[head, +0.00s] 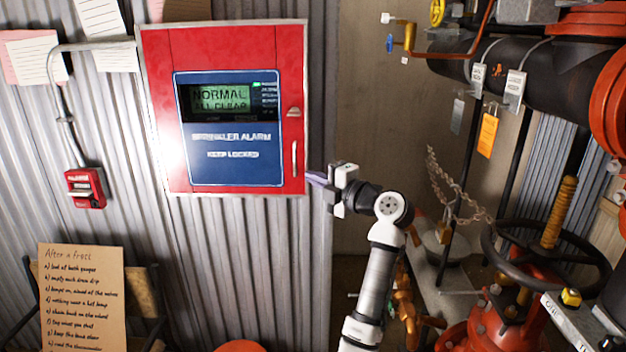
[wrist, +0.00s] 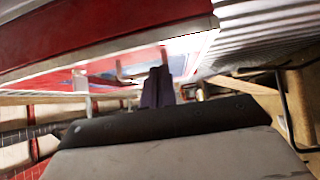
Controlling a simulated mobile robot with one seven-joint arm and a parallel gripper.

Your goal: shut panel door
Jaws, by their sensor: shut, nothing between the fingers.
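The red panel (head: 222,50) hangs on the corrugated wall in the head view. Its door (head: 290,75) carries a blue face (head: 230,172) with a green display reading NORMAL ALL CLEAR. A vertical handle (head: 294,158) and a small latch (head: 293,112) are at the door's right side. My gripper (head: 314,178) is shut and empty, just right of the panel's lower right edge. In the wrist view, my fingers (wrist: 158,82) point toward red and white panel surfaces under a red edge (wrist: 120,35). I cannot tell whether they touch, or whether the door stands slightly ajar.
A red alarm pull box (head: 85,188) and conduit are on the wall at left. A handwritten card (head: 82,300) stands below. At right are a black handwheel (head: 545,255), a hanging chain (head: 450,190), an orange tag (head: 488,135) and large pipes (head: 545,70).

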